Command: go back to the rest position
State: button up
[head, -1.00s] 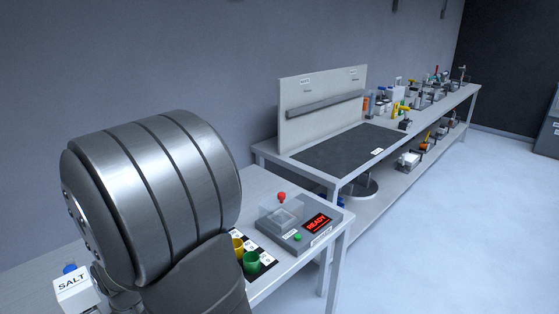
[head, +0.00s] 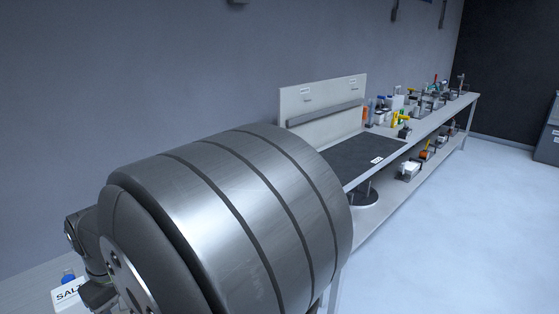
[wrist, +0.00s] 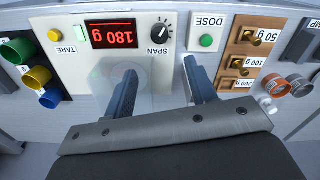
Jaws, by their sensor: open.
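My gripper (wrist: 159,68) shows in the wrist view with its two fingers apart and nothing between them. The fingers point at a pale scale panel (wrist: 76,70), seen upside down, with a red display (wrist: 125,34) reading 180 g. The panel also has a yellow TARE button (wrist: 55,35) and a black SPAN knob (wrist: 161,30). Right of it is a green DOSE button (wrist: 206,41). I cannot tell whether the fingers touch anything. In the head view my large grey arm link fills the lower middle, and I cannot make out the gripper there.
In the wrist view, yellow (wrist: 37,77), green and blue cups stand left, and a wooden weight block (wrist: 247,62) stands right. In the head view, a SALT box (head: 68,295) is at lower left. A bench with a dark mat (head: 365,153) and several tools stands beyond my arm.

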notch_tip(320, 180, up, 6)
jog(key=f, duration=0.1)
notch_tip(320, 180, down, 18)
jog(key=shift+r, duration=0.25)
jog(key=n, duration=0.5)
jog(key=shift+r+n, duration=0.15)
jog(key=shift+n, duration=0.25)
notch_tip(320, 180, up, 13)
dwell(0.7)
notch_tip(320, 180, down, 14)
jog(key=shift+s+r, duration=0.1)
jog(key=shift+r, duration=0.15)
jog(key=shift+r+m, duration=0.2)
jog(key=shift+m, duration=1.5)
